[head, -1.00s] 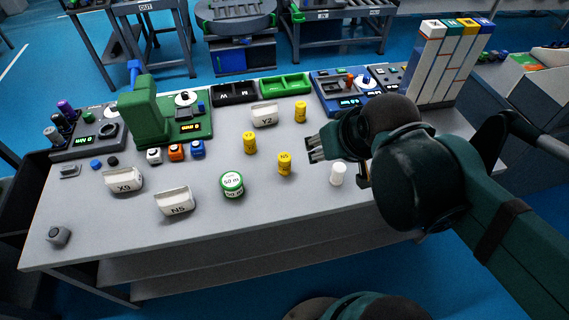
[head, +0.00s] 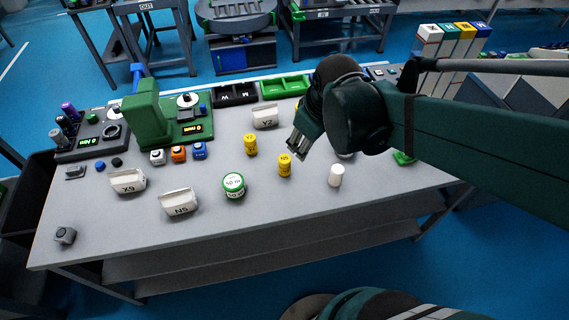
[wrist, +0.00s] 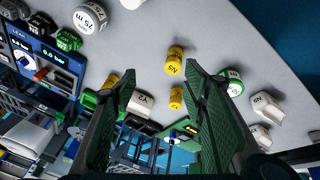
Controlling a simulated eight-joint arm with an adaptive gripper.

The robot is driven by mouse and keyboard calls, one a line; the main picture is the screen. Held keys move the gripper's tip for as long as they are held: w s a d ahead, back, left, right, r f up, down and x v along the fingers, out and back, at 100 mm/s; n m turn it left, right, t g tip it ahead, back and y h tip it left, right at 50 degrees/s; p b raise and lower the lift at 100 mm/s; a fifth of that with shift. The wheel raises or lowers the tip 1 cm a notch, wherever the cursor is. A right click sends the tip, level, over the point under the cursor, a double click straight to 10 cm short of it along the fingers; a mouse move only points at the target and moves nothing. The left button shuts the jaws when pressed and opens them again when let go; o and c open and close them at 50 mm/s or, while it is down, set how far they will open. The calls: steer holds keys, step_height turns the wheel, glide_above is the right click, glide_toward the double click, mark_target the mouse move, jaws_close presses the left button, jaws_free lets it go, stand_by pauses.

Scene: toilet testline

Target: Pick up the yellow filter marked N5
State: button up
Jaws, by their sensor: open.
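The yellow filter marked N5 (head: 284,168) stands upright on the grey table, near the middle. Its N5 label also shows in the wrist view (wrist: 174,61), beyond the fingertips and between their lines. My gripper (head: 297,147) is open and empty, with its fingers pointing down and to the left. In the head view it is just above and to the right of the N5 filter, apart from it. Another yellow filter (head: 250,145) stands behind and left of N5. The green fingers frame both filters in the wrist view (wrist: 162,80).
A white cylinder (head: 336,176) stands to the right of N5. A green-and-white round container (head: 233,185) stands to the left. White bins marked Y2 (head: 265,117), N5 (head: 179,203) and X9 (head: 128,181) stand around.

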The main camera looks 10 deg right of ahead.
mark_target(283, 159)
steer(key=w+a+f+n+g+p, duration=0.1)
steer(key=w+f+n, duration=0.1)
steer(key=f+n, duration=0.1)
steer(key=w+a+f+n+g+p, duration=0.1)
steer(key=w+a+f+n+p, duration=0.1)
steer(key=f, duration=0.2)
steer(key=w+a+f+n+g+p, duration=0.1)
steer(key=w+a+f+n+g, duration=0.1)
steer(key=f+n, duration=0.1)
steer(key=shift+w+f+n, duration=0.3)
steer(key=shift+w+f, duration=0.05)
steer(key=shift+f, duration=0.05)
steer(key=shift+a+f+n, duration=0.15)
steer(key=shift+f+n, duration=0.15)
steer(key=shift+f, duration=0.2)
steer(key=shift+f, duration=0.1)
steer(key=shift+f, duration=1.2)
steer(key=shift+f, duration=0.1)
steer(key=shift+w+f+b, duration=0.1)
steer(key=shift+f+b, duration=0.5)
steer(key=shift+f, duration=1.9)
